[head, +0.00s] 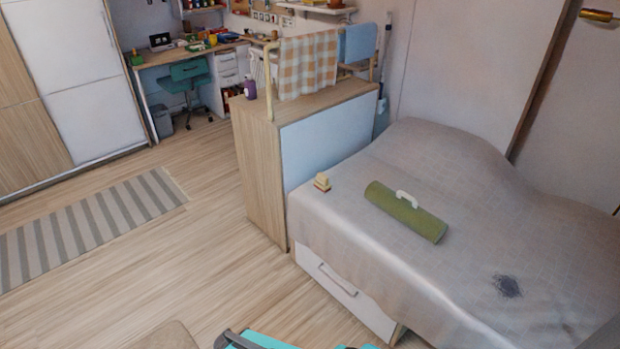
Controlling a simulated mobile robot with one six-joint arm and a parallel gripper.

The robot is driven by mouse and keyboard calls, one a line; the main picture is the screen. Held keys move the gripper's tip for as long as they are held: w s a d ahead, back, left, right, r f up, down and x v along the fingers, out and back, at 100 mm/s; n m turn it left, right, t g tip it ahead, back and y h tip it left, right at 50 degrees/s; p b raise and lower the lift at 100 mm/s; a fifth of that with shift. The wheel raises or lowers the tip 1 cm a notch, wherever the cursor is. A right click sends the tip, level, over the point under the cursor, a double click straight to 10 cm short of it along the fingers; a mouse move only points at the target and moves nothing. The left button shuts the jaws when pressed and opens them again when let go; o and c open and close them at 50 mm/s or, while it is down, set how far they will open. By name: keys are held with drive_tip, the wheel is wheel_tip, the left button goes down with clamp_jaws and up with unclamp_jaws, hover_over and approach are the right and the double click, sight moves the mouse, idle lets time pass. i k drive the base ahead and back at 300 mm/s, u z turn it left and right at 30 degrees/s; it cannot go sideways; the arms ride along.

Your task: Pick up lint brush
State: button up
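A small wooden block with a pale cream part (322,182), which looks like the lint brush, sits on the grey-covered bed (390,265) near its left edge. It is small in the picture, so its bristles cannot be made out. A green roll with a white handle (406,210) lies on the bed to the right of it, apart from it. My gripper cannot be made out in the head view. Only teal and dark parts at the bottom edge show, which seem to be mine.
A dark patch (507,286) is on the bed cover. A wooden cabinet (257,180) stands at the bed's far-left corner. A white drawer (342,292) is under the bed. Open floor and a striped rug (90,225) lie to the left. A desk is at the back.

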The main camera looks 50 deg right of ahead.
sight(320, 183)
drive_tip(key=u, duration=0.1)
drive_tip(key=i, duration=0.85)
drive_tip(key=u, duration=0.25)
